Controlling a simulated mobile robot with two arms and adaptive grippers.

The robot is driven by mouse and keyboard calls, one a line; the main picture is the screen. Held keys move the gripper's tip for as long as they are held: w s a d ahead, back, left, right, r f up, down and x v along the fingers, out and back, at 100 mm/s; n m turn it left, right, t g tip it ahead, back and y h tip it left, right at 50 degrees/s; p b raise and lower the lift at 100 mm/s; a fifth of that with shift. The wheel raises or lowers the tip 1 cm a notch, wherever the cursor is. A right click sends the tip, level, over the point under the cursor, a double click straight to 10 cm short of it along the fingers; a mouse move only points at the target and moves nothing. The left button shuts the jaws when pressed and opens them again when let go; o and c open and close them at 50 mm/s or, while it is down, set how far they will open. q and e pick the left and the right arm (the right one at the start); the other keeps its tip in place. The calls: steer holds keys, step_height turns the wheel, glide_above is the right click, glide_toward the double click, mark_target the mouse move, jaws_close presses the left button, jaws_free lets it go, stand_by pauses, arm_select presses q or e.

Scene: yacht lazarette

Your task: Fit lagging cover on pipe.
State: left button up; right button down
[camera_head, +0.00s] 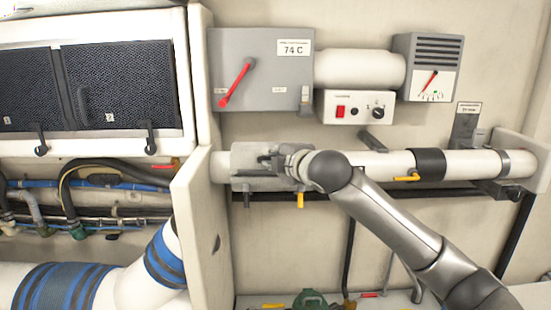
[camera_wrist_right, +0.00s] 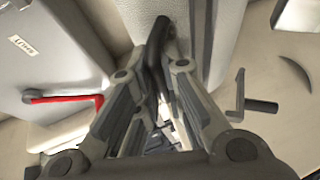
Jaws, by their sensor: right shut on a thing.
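A white pipe (camera_head: 375,162) runs level along the back wall. The grey lagging cover (camera_head: 245,155) is at the pipe's left part, near the white partition; my gripper hides some of it, and I cannot tell whether it is fully seated around the pipe. My right gripper (camera_head: 269,161) is at the cover's front. In the right wrist view its fingers (camera_wrist_right: 157,68) are shut on a black handle (camera_wrist_right: 158,40) beside the grey speckled cover surface (camera_wrist_right: 213,40). My left gripper is not in view.
Above the pipe are a grey switch box with a red lever (camera_head: 237,85), a control box (camera_head: 354,107) and a gauge (camera_head: 433,75). A black band (camera_head: 430,164) and yellow levers (camera_head: 300,200) are along the pipe. The white partition (camera_head: 195,225) stands close left.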

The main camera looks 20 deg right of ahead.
steer(key=shift+s+f, duration=0.1)
steer(key=shift+f, duration=0.5)
steer(key=c, duration=1.5)
jaws_free()
steer(key=shift+o, duration=0.2)
steer(key=shift+f, duration=0.15)
steer(key=v, duration=1.2)
steer(key=shift+a, duration=0.15)
